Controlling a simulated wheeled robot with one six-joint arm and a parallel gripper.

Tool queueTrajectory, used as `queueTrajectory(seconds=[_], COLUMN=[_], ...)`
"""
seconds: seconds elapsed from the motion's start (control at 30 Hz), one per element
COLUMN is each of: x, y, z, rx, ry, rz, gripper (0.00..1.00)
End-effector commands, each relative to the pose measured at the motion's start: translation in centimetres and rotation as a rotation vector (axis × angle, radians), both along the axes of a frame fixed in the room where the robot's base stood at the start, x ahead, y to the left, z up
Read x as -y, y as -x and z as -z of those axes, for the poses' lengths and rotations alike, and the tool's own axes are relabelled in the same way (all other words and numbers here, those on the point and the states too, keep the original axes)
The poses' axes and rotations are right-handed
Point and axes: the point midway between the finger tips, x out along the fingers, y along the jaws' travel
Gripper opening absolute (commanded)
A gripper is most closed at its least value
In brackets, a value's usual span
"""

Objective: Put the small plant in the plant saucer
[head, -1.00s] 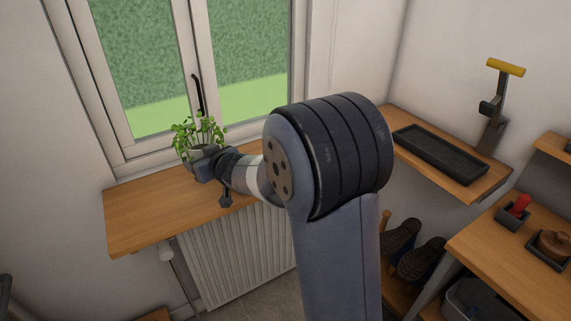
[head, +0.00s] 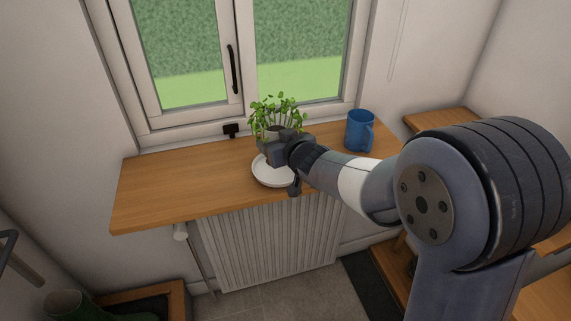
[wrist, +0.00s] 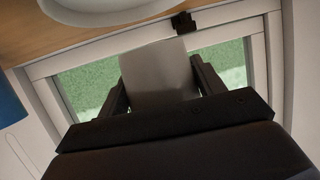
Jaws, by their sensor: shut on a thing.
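The small plant (head: 279,108) has thin green leafy stems and is held upright by my gripper (head: 277,142) at the window sill. Its pot (wrist: 158,72) shows pale grey between my two dark fingers in the wrist view, and the gripper is shut on it. The white plant saucer (head: 268,174) lies on the wooden sill, below and in front of the plant in the head view; its edge also shows at the top of the wrist view (wrist: 100,8). My gripper hides part of the saucer and most of the pot. I cannot tell how high the pot is above the saucer.
A blue mug (head: 360,131) stands on the sill (head: 165,185) to the right of my gripper. A small black item (head: 230,131) is by the window frame. The window (head: 235,65) is close behind the plant. The sill's left part is clear.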

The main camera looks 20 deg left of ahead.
Motion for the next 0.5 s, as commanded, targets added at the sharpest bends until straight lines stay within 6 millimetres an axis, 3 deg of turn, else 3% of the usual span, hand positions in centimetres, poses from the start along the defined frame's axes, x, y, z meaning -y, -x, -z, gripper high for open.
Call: queueTrajectory(seconds=[0.03, 0.5], x=[0.0, 0.1], y=[-0.1, -0.1], z=[1.1, 5.6], rx=[0.001, 0.003], ry=[-0.002, -0.002], rz=[0.0, 0.001], gripper=[0.27, 0.27])
